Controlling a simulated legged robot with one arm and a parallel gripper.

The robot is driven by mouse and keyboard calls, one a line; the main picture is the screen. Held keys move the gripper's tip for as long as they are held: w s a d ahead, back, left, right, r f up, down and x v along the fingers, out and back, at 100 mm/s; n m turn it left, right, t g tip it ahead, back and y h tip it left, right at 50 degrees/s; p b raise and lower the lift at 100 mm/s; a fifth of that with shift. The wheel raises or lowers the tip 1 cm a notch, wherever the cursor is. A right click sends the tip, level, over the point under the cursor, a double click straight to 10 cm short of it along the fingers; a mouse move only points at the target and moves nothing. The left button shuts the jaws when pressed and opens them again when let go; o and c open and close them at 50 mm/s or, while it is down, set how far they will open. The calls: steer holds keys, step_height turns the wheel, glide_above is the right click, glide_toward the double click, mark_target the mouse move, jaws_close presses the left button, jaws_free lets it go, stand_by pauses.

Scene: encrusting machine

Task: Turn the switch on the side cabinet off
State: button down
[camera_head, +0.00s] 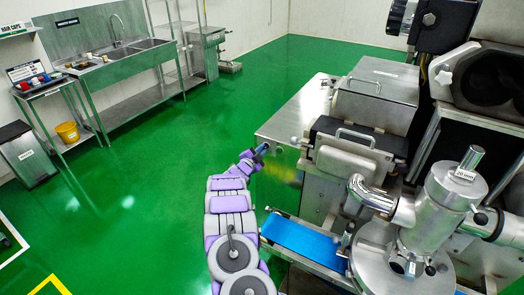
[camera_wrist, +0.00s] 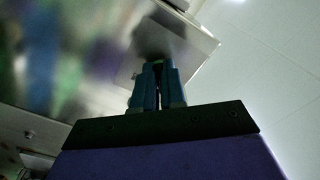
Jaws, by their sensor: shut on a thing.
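The side cabinet (camera_head: 290,115) is a metal box standing beside the machine, near the middle of the head view. My gripper (camera_head: 262,149) is at the cabinet's near face, close to its left corner. In the wrist view, the two blue fingers of my gripper (camera_wrist: 158,72) are close together against a pale cabinet panel (camera_wrist: 127,68). They are shut on a small dark part, which I take to be the switch. The fingers and blur hide most of it, so its turn position cannot be told.
A blue conveyor belt (camera_head: 302,242) lies below and right of my arm. The encrusting machine (camera_head: 450,190) with metal pipes fills the right side. A sink bench (camera_head: 130,62) and a small rack (camera_head: 55,95) stand far left. Green floor (camera_head: 150,175) is clear on the left.

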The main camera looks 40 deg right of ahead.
steer(key=shift+a+f, duration=0.15)
steer(key=shift+f, duration=0.15)
steer(key=c, duration=1.4)
jaws_free()
steer(key=shift+w, duration=0.1)
steer(key=shift+o, duration=1)
steer(key=shift+r, duration=0.2)
steer(key=v, duration=1.7)
steer(key=shift+a, duration=0.2)
